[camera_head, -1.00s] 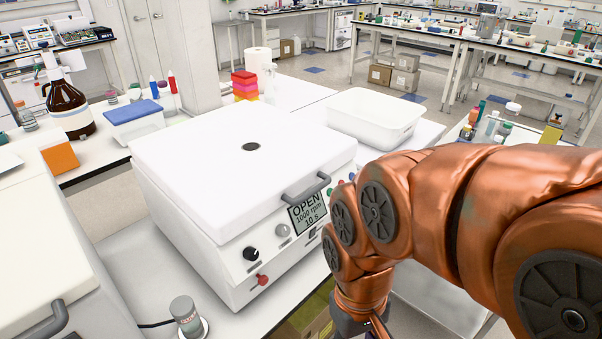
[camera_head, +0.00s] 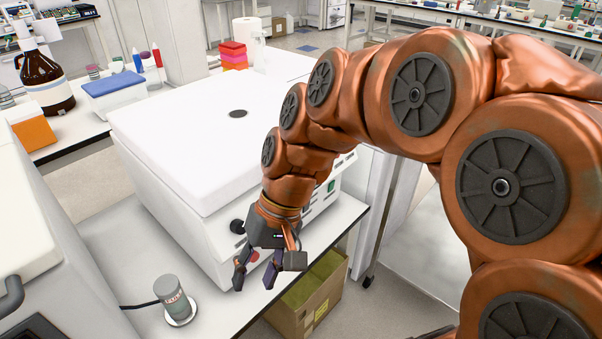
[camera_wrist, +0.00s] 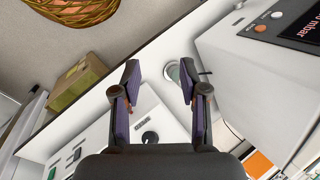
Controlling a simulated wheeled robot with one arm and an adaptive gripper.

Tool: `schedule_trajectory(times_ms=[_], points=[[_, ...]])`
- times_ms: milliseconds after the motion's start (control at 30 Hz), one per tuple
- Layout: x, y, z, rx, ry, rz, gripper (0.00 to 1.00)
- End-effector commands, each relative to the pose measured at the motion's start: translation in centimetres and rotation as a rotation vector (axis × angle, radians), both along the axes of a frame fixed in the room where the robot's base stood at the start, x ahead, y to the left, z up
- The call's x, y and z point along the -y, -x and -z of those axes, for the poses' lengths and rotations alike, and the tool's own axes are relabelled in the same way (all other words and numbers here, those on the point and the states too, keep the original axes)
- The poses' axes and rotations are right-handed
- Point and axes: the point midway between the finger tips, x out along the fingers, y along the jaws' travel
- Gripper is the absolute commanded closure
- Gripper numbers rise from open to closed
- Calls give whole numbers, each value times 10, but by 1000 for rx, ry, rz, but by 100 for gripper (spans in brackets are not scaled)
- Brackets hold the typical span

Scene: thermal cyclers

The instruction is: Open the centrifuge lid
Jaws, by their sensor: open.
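The white centrifuge (camera_head: 175,215) stands on the bench with its flat lid (camera_head: 180,145) down. The lid has a dark round spot in its top. My arm crosses in front and hides the lid's handle and the display. A black knob (camera_head: 237,226) on the front panel shows; in the wrist view the panel with a black knob (camera_wrist: 150,137) lies below, between my fingers. My gripper (camera_head: 254,287) is open and empty, pointing down in front of the centrifuge's front face. The wrist view shows its two purple-padded fingers (camera_wrist: 159,75) apart.
Another white machine (camera_head: 25,225) stands at the left edge. An open cardboard box (camera_head: 305,308) is on the floor below. A blue-lidded box (camera_head: 113,92) and brown bottle (camera_head: 45,80) stand behind.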

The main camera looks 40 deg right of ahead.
Motion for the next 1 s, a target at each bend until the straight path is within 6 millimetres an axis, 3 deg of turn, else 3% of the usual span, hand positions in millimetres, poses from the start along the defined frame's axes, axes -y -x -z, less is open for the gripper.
schedule_trajectory(times_ms=[33, 167, 233, 367, 433, 600, 733, 867, 1000], points=[[4, -19, 13, 17, -66, 55, 57], [21, -65, 11, 81, -230, 185, 57], [39, -88, 9, 127, -313, 259, 57], [87, -126, 3, 224, -465, 404, 57], [121, -141, -1, 286, -540, 485, 57], [209, -157, -9, 438, -681, 659, 57], [261, -155, -13, 530, -745, 751, 57], [288, -151, -17, 582, -773, 798, 57], [292, -154, -18, 594, -782, 809, 57]])
